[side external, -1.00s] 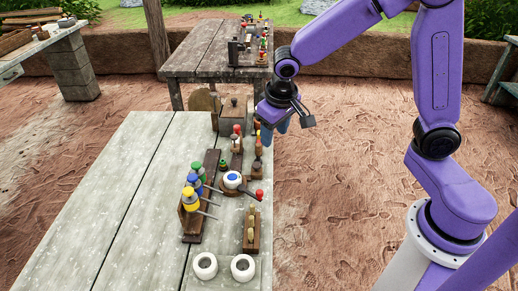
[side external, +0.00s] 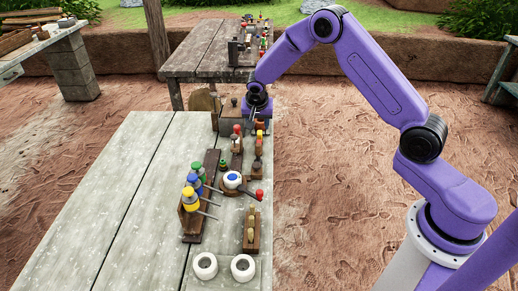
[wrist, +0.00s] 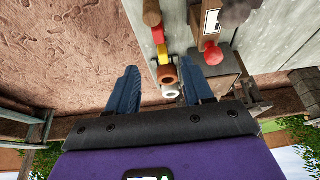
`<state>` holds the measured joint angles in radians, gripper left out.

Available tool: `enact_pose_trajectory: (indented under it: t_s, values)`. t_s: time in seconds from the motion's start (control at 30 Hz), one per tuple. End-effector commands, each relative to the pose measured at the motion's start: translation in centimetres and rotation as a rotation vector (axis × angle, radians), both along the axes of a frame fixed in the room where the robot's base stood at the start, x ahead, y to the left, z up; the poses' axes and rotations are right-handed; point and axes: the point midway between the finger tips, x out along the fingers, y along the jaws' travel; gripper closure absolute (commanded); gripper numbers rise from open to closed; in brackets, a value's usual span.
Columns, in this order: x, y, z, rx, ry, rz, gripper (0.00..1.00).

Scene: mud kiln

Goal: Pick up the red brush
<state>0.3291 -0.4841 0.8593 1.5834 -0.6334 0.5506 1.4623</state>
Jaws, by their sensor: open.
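My gripper (side external: 258,124) is open at the far end of the near table, low over a row of small coloured items. In the wrist view my gripper (wrist: 160,70) has its two blue fingers spread, with a brown-orange ring-shaped end (wrist: 167,75) between them. A round red knob (wrist: 213,55) stands to the right, outside the fingers; a red top (side external: 237,129) also shows in the side view. I cannot tell which red item is the brush. Nothing is visibly gripped.
Yellow, blue and green-topped tools (side external: 190,197) stand in a dark rack. The left of the near table (side external: 110,215) is clear. A second table (side external: 205,50) stands behind.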

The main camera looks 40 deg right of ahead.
Motion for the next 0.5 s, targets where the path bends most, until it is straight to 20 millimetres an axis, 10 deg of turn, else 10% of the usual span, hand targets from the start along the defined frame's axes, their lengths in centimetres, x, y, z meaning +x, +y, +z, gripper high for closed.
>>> enact_pose_trajectory:
  t_s: [0.5]
  values:
    - [2.1,-2.1,-7.3,0.0,0.001,0.001,0.49]
